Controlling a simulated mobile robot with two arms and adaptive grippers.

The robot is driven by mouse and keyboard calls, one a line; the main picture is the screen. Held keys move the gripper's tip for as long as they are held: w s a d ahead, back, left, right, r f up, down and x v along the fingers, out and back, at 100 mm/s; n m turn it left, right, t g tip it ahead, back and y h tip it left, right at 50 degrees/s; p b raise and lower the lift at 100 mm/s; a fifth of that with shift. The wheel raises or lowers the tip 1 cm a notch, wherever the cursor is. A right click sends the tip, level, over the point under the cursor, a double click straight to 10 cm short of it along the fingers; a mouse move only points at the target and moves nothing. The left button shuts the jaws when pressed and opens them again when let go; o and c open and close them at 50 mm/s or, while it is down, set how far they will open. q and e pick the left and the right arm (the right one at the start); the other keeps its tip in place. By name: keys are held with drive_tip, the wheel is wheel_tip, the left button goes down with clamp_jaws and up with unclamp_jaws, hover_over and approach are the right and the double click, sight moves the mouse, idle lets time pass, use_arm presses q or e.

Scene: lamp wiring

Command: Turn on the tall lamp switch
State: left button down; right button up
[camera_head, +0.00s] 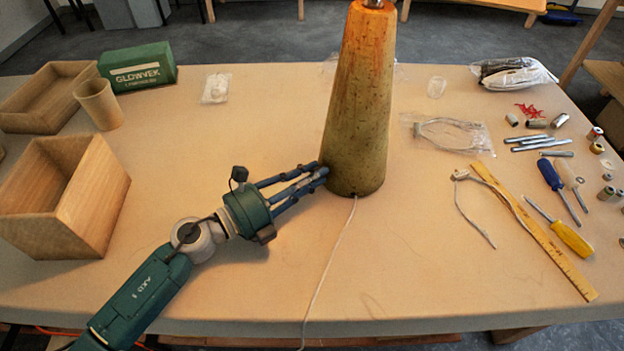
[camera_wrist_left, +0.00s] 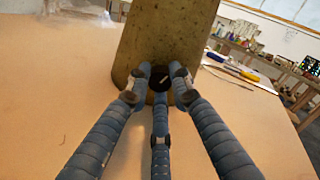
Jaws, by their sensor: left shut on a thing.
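The tall lamp (camera_head: 360,100) is a tapered, worn yellow-brown column standing upright on the table. A thin white cord (camera_head: 331,255) runs from its foot to the front edge. My left gripper (camera_head: 322,172) meets the lamp low on its left side. In the left wrist view the lamp body (camera_wrist_left: 165,35) fills the upper middle. A dark round switch (camera_wrist_left: 163,79) with a small pale mark sits on its lower face. The three blue fingers are closed in around the switch, which they partly hide. My right gripper is not in view.
An open wooden box (camera_head: 60,205), a cup (camera_head: 98,104) and a green carton (camera_head: 138,68) are at the left. A wooden ruler (camera_head: 535,232), screwdrivers (camera_head: 558,232) and small parts lie at the right. The table front is mostly clear.

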use_arm(q)
drive_tip(key=shift+m+b, duration=0.3)
drive_tip(key=shift+m, duration=0.4)
drive_tip(key=c, duration=1.5)
unclamp_jaws()
drive_tip(key=shift+a, duration=0.1)
drive_tip(key=shift+c, duration=0.2)
drive_tip(key=v, duration=1.2)
drive_tip(key=shift+r, duration=0.1)
